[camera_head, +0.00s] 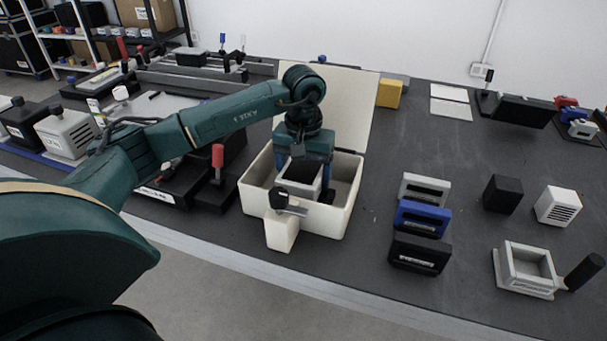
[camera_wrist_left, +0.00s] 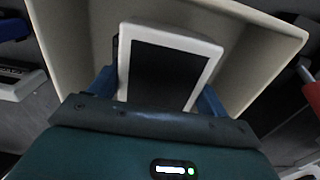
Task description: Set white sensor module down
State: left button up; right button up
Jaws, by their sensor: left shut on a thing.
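The white sensor module (camera_head: 300,187) is a white block with a dark recessed face. My left gripper (camera_head: 304,172) is shut on it and holds it inside the open cream box (camera_head: 341,217), pointing down. In the left wrist view the module (camera_wrist_left: 205,50) sits between my blue fingertips, with the box wall (camera_wrist_left: 262,30) around it. Whether its underside touches the box floor is hidden. My right gripper is not in view.
The box lid (camera_head: 347,95) stands up behind my gripper. A pale block with a dark knob (camera_head: 282,232) is at the box's front. White, blue (camera_head: 422,218) and black slotted modules lie to the right, with a black cube (camera_head: 502,194) and white vented cube (camera_head: 558,206) beyond.

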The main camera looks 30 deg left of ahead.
aim_at(303, 169)
pick_arm(q)
jog(key=shift+f, duration=0.2)
jog(key=shift+f, duration=0.15)
jog(key=shift+f+b, duration=0.4)
jog(key=shift+b, duration=0.05)
jog(key=o, duration=1.1)
jog(key=shift+o, duration=0.2)
notch_tip(303, 169, up, 13)
jog(key=p, duration=0.1)
